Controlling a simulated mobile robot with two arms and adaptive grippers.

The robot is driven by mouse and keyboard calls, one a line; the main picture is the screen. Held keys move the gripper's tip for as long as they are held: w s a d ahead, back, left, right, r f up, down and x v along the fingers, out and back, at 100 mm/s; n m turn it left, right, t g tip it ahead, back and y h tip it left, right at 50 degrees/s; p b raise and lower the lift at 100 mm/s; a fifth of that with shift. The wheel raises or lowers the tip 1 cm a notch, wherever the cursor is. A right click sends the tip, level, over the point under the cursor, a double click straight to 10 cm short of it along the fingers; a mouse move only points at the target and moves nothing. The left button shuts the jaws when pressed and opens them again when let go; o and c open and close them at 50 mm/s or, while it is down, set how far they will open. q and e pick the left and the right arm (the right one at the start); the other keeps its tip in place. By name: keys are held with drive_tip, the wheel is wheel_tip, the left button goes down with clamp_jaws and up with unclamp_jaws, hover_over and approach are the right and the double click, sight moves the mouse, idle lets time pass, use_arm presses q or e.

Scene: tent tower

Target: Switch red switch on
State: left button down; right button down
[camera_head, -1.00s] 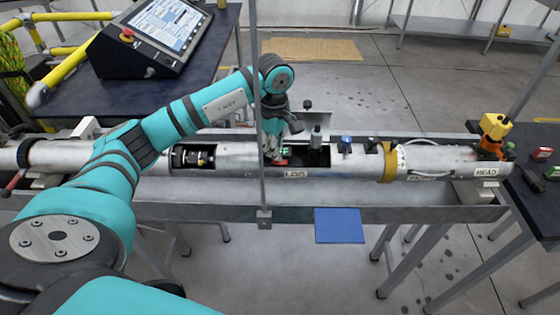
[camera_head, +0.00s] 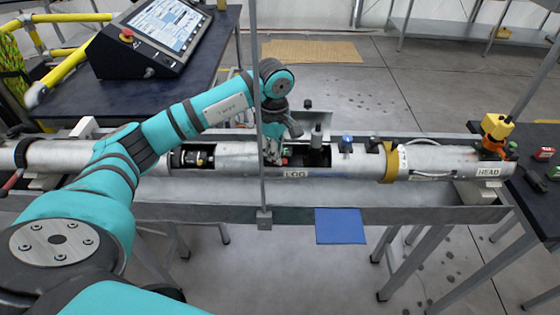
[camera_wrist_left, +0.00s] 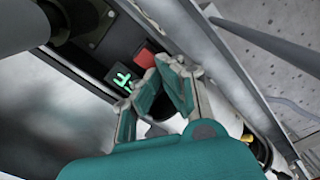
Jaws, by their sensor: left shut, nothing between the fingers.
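The red switch (camera_wrist_left: 145,58) is a small red block in a dark recess of the tube, beside a green-lit display (camera_wrist_left: 122,79) in the left wrist view. My left gripper (camera_wrist_left: 158,70) is shut and empty, its fingertips right at the switch's near edge. I cannot tell whether they touch it. In the head view my left gripper (camera_head: 272,152) reaches down into the tube opening, and only a small bit of red (camera_head: 284,161) shows beside it. The switch's position is not clear. My right gripper is not in view.
The long metal tube (camera_head: 230,160) lies across a grey bench, with black and blue knobs (camera_head: 346,142) right of the opening. A thin vertical post (camera_head: 259,100) stands in front of my arm. A control panel (camera_head: 160,35) is at back left. A blue pad (camera_head: 340,226) hangs in front.

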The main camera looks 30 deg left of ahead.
use_arm(q)
drive_tip(key=shift+f, duration=0.1)
drive_tip(key=shift+r+p, duration=0.45)
drive_tip(key=shift+r, duration=0.25)
drive_tip(key=shift+r+p, duration=1.6)
drive_tip(key=shift+r, duration=1.25)
drive_tip(key=shift+s, duration=0.1)
